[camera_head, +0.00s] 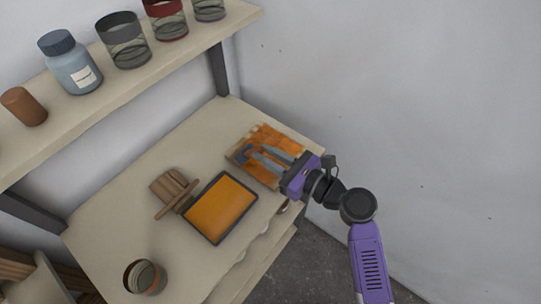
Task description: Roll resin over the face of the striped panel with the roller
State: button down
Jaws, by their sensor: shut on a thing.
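The striped panel (270,140) lies on the bench at the right, with glossy orange resin over much of its face and paler wood showing along its left edge. My gripper (258,158) is over the panel, its grey fingers reaching left across it. It is shut on the roller, which is small and mostly hidden by the fingers; I cannot tell whether the roller touches the face. A dark-rimmed tray (212,240) filled with orange resin lies to the left of the panel.
A brown striped wooden piece (172,186) sits left of the tray. An open jar (145,277) stands at the near left of the bench (150,235). The shelf (105,95) above holds a blue bottle (72,65), a brown cylinder (24,106) and several jars. A grey wall is behind.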

jog(key=shift+a, duration=0.15)
jog(key=shift+x, duration=1.3)
jog(key=f+p+v, duration=0.1)
jog(key=p+v, duration=0.2)
jog(key=v, duration=0.8)
jog(key=shift+s+d+r, duration=0.15)
jog(key=shift+s+d, duration=0.1)
jog(key=shift+d, duration=0.15)
dwell(0.3)
jog(key=shift+d, duration=0.1)
jog(key=shift+p+v, duration=0.3)
jog(key=shift+v, duration=1.05)
jog(key=shift+r, duration=2.9)
